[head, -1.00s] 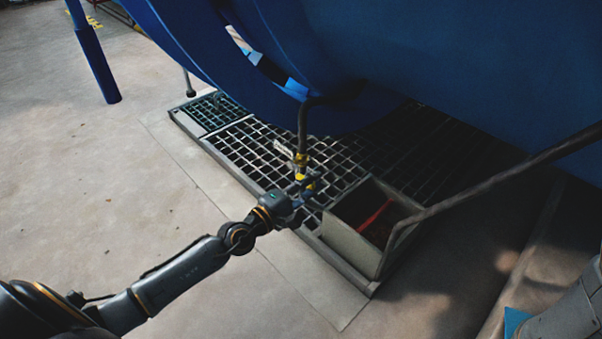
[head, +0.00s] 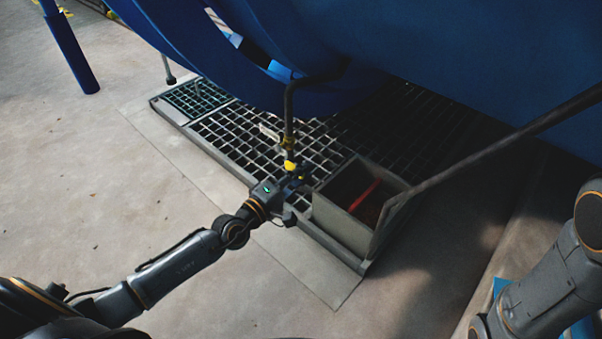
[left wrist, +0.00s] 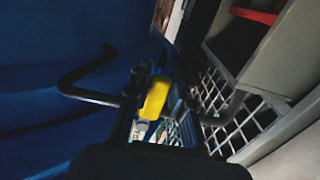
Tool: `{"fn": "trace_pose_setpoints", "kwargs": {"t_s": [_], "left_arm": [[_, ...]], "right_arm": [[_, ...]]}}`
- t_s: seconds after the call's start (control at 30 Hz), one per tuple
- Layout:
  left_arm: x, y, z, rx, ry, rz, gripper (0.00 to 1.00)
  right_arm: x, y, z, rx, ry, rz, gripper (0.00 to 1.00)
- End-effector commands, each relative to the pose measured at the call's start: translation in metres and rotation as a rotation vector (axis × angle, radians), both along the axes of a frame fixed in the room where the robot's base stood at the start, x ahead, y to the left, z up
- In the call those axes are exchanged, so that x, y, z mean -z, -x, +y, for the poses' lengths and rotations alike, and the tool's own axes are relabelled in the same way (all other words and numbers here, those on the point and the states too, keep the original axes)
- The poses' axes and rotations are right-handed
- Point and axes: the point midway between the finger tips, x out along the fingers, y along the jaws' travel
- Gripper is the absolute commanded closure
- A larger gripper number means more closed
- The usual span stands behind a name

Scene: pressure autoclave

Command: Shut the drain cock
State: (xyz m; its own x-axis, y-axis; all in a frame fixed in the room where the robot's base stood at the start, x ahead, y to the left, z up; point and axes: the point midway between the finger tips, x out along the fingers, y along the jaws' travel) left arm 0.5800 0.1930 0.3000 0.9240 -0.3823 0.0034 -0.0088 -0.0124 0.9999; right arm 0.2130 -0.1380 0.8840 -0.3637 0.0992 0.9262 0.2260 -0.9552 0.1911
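The drain cock has a yellow handle (head: 289,166) and hangs at the lower end of a dark bent pipe (head: 289,110) under the blue vessel. My left gripper (head: 297,184) is just below and beside the handle in the head view. In the left wrist view the yellow handle (left wrist: 155,97) shows between the two spread dark fingers of my left gripper (left wrist: 170,82). The fingers stand apart; I cannot tell whether one touches the handle. The cock's body is partly hidden behind the gripper. My right arm shows at the right edge, with its gripper out of view.
A grey open box (head: 345,222) with a red object (head: 365,195) inside stands right of the gripper on the floor grating (head: 215,125). The blue vessel (head: 430,50) overhangs from above. A dark bar (head: 500,145) slants down from the right. Bare floor lies at left.

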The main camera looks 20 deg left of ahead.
Motion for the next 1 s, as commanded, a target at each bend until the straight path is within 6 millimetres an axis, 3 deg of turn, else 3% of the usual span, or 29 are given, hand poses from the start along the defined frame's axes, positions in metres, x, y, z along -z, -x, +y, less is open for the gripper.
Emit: {"fn": "trace_pose_setpoints", "kwargs": {"t_s": [0.03, 0.1, 0.13, 0.53, 1.0], "left_arm": [[0.003, 0.000, 0.001, 0.001, -0.008, 0.003, 0.71], [0.003, 0.000, 0.001, 0.001, -0.007, 0.004, 0.57], [0.003, 0.000, 0.001, 0.001, -0.006, 0.004, 0.55], [0.003, 0.008, 0.004, 0.000, -0.005, 0.004, 0.55], [0.003, 0.091, 0.038, 0.003, -0.007, 0.007, 0.55]], "right_arm": [[0.000, 0.000, 0.000, 0.000, 0.000, 0.000, 0.64], [0.000, 0.000, 0.000, 0.000, 0.000, 0.000, 0.64], [0.000, 0.000, 0.000, 0.000, 0.000, 0.000, 0.64], [0.000, -0.001, 0.000, 0.001, -0.001, 0.003, 0.64], [0.000, 0.000, 0.000, 0.000, -0.001, 0.001, 0.64]]}}
